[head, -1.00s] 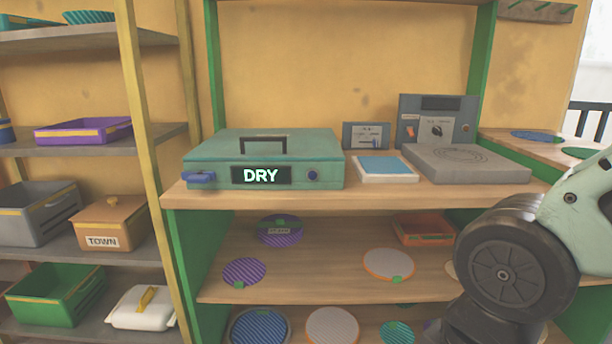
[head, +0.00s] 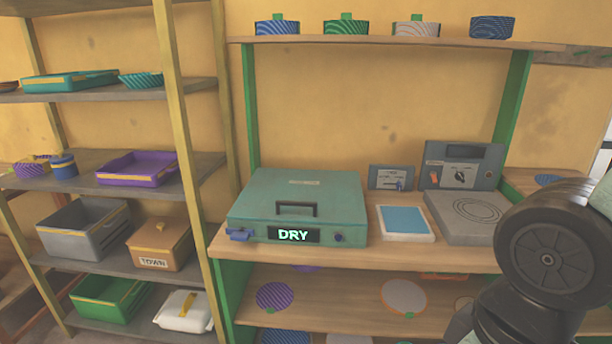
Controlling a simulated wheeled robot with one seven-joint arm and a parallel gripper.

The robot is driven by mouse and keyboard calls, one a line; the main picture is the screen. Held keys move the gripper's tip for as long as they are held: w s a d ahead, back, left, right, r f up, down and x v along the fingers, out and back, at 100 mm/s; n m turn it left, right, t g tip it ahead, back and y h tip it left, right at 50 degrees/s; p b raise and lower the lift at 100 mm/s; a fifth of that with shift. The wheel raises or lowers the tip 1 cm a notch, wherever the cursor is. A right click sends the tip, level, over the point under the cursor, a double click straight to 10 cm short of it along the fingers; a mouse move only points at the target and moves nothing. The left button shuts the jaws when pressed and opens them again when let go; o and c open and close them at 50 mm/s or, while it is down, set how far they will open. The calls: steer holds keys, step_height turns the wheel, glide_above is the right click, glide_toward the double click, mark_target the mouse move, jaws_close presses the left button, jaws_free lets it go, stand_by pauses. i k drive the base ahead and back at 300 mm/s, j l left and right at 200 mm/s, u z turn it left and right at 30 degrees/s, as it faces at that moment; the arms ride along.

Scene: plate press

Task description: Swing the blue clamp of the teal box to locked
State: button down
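The teal box (head: 300,198) sits on the wooden counter at the left end, its lid down with a dark handle (head: 296,209). Its front shows a black panel reading DRY (head: 293,235). The blue clamp (head: 240,235) is at the front left corner of the box and sticks out a little past the left edge. A round dark blue knob (head: 338,238) is at the front right. I cannot tell from here whether the clamp is locked. My gripper is out of view; only part of my arm shows at the lower right.
A white pad with a blue top (head: 405,221) lies right of the box. A grey plate device (head: 465,215) and a small grey panel (head: 391,177) stand beyond it. A yellow shelf post (head: 190,150) rises left of the counter (head: 385,255).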

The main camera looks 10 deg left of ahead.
mark_target(242, 235)
steer(key=i+u, duration=0.25)
steer(key=u, duration=0.15)
steer(key=i+u, duration=0.25)
steer(key=u, duration=0.15)
steer(key=i+l+u, duration=0.15)
steer(key=u, duration=0.25)
steer(key=i, duration=0.05)
